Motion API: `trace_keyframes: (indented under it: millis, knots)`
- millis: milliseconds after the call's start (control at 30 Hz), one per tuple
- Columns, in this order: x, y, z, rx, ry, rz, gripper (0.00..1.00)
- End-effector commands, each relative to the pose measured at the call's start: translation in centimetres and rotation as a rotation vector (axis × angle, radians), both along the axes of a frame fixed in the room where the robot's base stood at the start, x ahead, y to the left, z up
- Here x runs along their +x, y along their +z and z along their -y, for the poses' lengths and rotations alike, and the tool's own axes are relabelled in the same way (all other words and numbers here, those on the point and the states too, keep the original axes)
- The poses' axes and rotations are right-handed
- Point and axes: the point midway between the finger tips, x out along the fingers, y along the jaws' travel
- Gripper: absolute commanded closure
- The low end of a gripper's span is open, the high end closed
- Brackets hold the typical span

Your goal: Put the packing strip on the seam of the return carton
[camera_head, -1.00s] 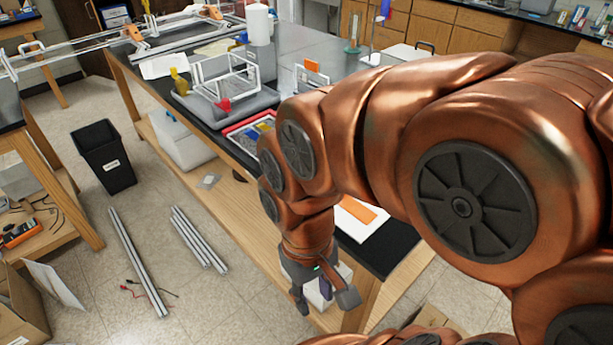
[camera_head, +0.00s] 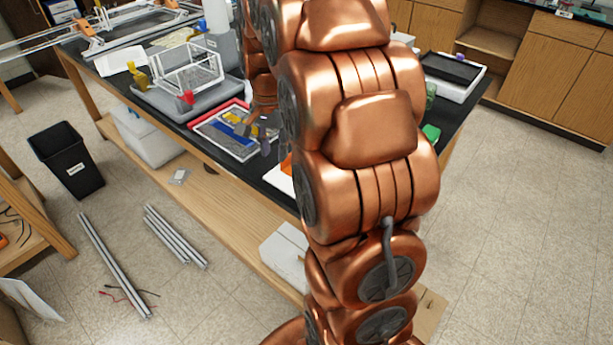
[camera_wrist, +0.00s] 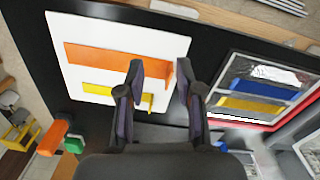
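An orange strip (camera_wrist: 115,62) and a shorter yellow strip (camera_wrist: 112,92) lie on a white board (camera_wrist: 75,30) in the wrist view. I cannot tell which one is the packing strip. In the head view, an orange edge (camera_head: 286,165) shows beside my arm, which hides most of the board. My gripper (camera_wrist: 161,75) is open and empty above the board, with its fingertips by the orange strip's right end; in the head view, it hangs over the table beside the red tray. No return carton can be made out for certain; a box with a pale flap (camera_head: 30,298) is cut off at lower left.
The red-rimmed tray (camera_head: 205,117) with blue, yellow and silver pieces lies beside the board. A grey tray (camera_head: 165,103) with a clear frame stands behind it. A black bin (camera_head: 68,165) and metal bars (camera_head: 115,265) are on the floor. Open floor lies right.

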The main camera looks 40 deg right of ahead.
Motion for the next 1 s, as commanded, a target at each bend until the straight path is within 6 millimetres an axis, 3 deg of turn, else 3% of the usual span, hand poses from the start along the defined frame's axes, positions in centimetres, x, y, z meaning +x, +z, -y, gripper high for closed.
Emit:
trace_keyframes:
  millis: [100,300,833,1000]
  knots:
    - [1.8,-0.8,3.0,-0.005,-0.119,0.007,0.65]
    - [3.1,-1.5,5.6,-0.011,-0.227,0.017,0.65]
    - [3.4,-4.7,6.0,-0.011,-0.244,0.018,0.65]
    - [3.5,-6.5,5.9,-0.011,-0.243,0.015,0.65]
